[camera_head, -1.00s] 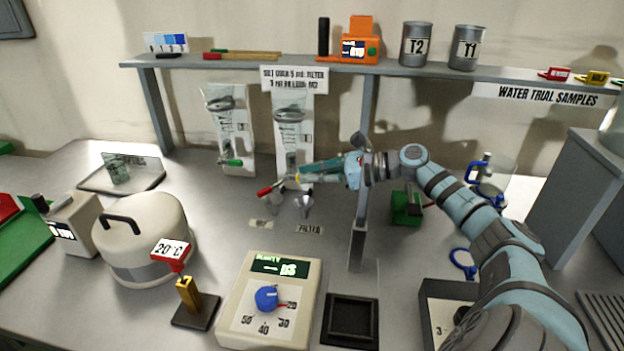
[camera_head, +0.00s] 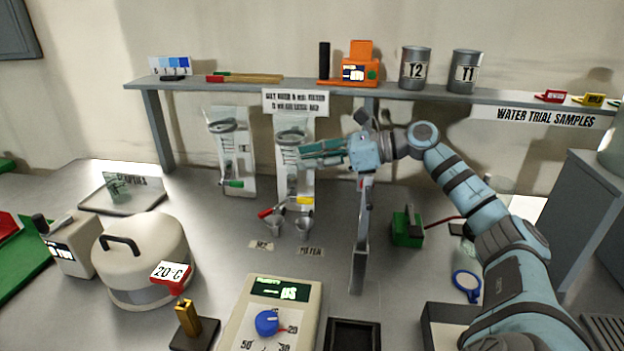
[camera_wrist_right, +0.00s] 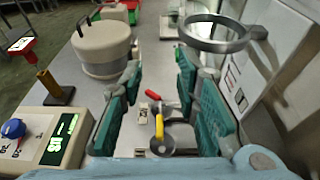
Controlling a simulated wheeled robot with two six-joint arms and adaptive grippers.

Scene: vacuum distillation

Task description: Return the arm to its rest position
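My right gripper (camera_head: 306,152) hangs in front of the right clear column (camera_head: 294,137) on the back wall. In the right wrist view its green pads (camera_wrist_right: 160,80) are wide apart with nothing held between them. Below the gripper is a yellow tap handle (camera_head: 300,200), apart from the fingers; it also shows in the right wrist view (camera_wrist_right: 159,127). A red tap handle (camera_head: 265,212) is beside it, above two small funnels. The left column (camera_head: 230,150) has a green handle (camera_head: 232,183). My left gripper is not in view.
A grey post (camera_head: 361,235) stands below my right wrist. A shelf (camera_head: 225,88) above bears cans and an orange device (camera_head: 359,66). A dial box (camera_head: 240,325), a white domed pot (camera_head: 140,255) and a green block (camera_head: 407,230) stand on the bench.

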